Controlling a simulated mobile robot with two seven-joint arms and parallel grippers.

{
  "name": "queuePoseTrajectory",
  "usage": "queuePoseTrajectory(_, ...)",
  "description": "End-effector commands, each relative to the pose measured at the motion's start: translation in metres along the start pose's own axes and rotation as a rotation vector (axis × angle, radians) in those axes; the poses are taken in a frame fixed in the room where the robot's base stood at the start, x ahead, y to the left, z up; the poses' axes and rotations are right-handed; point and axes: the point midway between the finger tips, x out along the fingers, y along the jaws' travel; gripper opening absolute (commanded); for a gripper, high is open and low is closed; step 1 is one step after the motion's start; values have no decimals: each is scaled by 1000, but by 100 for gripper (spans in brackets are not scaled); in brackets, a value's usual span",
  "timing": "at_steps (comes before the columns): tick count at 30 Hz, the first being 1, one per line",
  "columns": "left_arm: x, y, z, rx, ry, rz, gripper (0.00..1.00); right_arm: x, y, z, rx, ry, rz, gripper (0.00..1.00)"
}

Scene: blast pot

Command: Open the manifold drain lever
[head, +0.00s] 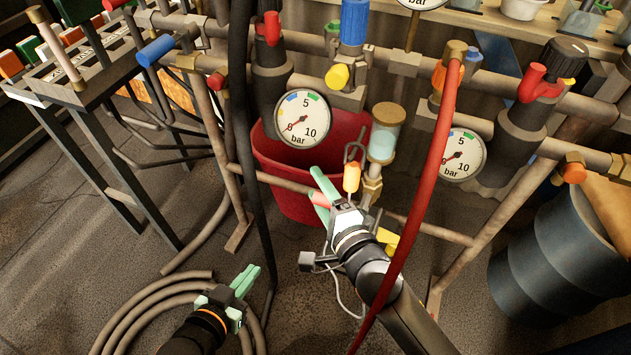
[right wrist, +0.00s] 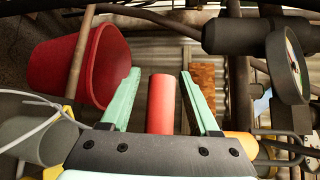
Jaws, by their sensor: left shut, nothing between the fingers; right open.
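A red lever grip (head: 321,199), apparently the manifold drain lever, shows by my right gripper (head: 318,187) below the left gauge. In the right wrist view the red grip (right wrist: 161,105) stands between the two pale green fingers of my right gripper (right wrist: 160,78). The fingers are open, with a visible gap on each side of it. The lever's base is hidden behind the gripper. My left gripper (head: 247,279) is shut and empty, low over the floor at the lower left, well away from the manifold.
A red bucket (head: 285,180) stands behind the right gripper. A red hose (head: 432,165) hangs in front of the manifold, close to my right arm. An orange-tipped fitting (head: 352,177) and a clear bowl (head: 384,140) are just right of the gripper. A blue drum (head: 550,265) stands at right.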

Motion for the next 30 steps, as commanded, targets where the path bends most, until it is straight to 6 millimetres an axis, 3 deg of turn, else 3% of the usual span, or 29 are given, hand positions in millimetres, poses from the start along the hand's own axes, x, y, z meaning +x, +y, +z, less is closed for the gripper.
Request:
queuePoseTrajectory(10, 0, 0, -3, 3, 11, -1, 0, 0, 0, 0, 0, 0, 0, 62)
queuePoseTrajectory(27, 0, 0, -2, 2, 9, 0, 0, 0, 0, 0, 0, 1, 0, 0)
queuePoseTrajectory(30, 0, 0, -2, 1, 9, 0, 0, 0, 0, 0, 0, 1, 0, 0)
